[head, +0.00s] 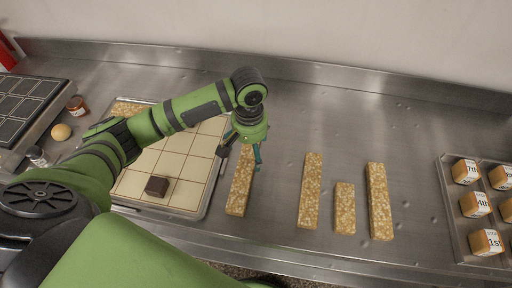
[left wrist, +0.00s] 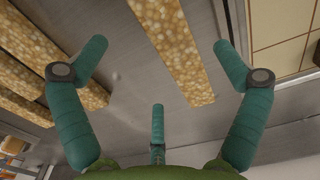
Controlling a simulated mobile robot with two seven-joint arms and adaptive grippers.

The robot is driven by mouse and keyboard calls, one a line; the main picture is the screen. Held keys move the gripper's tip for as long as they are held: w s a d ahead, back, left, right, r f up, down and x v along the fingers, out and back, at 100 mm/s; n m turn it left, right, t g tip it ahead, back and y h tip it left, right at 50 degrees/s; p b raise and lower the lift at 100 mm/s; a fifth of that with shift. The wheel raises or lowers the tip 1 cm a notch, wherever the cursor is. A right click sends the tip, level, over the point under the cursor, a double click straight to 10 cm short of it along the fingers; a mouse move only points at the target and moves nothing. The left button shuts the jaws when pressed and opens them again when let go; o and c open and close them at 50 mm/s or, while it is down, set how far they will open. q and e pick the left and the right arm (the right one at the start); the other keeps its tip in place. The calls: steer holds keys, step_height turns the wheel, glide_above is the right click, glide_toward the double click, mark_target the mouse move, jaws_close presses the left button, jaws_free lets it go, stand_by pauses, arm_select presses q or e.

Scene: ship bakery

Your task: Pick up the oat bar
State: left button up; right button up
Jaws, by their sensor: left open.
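Several speckled golden oat bars lie on the steel counter. The leftmost oat bar (head: 238,192) lies right beside the gridded tray, its far end hidden by my left gripper (head: 242,156). To its right lie a long bar (head: 311,190), a short bar (head: 345,209) and another long bar (head: 379,203). My left gripper is open and points down over the far part of the leftmost bar. In the left wrist view this bar (left wrist: 176,50) runs between the spread teal fingers (left wrist: 163,47), with nothing gripped. I cannot tell how high the fingertips are. My right gripper is not in view.
A cream gridded tray (head: 196,207) holds a dark brown block (head: 157,186) and a golden piece (head: 128,107) at its far edge. A tray of numbered blocks (head: 462,238) stands at the right. The counter behind the bars is clear.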

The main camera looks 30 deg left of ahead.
mark_target(250, 162)
arm_select(q)
steer(key=shift+w+f, duration=0.1)
steer(key=shift+f, duration=0.1)
steer(key=f+p, duration=0.2)
steer(key=f, duration=0.1)
steer(key=shift+s+a+f, duration=0.15)
steer(key=shift+s+f, duration=0.05)
step_height(250, 162, down, 2)
steer(key=shift+w+f, duration=0.15)
steer(key=shift+f, duration=0.05)
steer(key=shift+w+f, duration=0.1)
steer(key=shift+f, duration=0.2)
steer(key=c, duration=1.5)
steer(key=shift+r, duration=0.1)
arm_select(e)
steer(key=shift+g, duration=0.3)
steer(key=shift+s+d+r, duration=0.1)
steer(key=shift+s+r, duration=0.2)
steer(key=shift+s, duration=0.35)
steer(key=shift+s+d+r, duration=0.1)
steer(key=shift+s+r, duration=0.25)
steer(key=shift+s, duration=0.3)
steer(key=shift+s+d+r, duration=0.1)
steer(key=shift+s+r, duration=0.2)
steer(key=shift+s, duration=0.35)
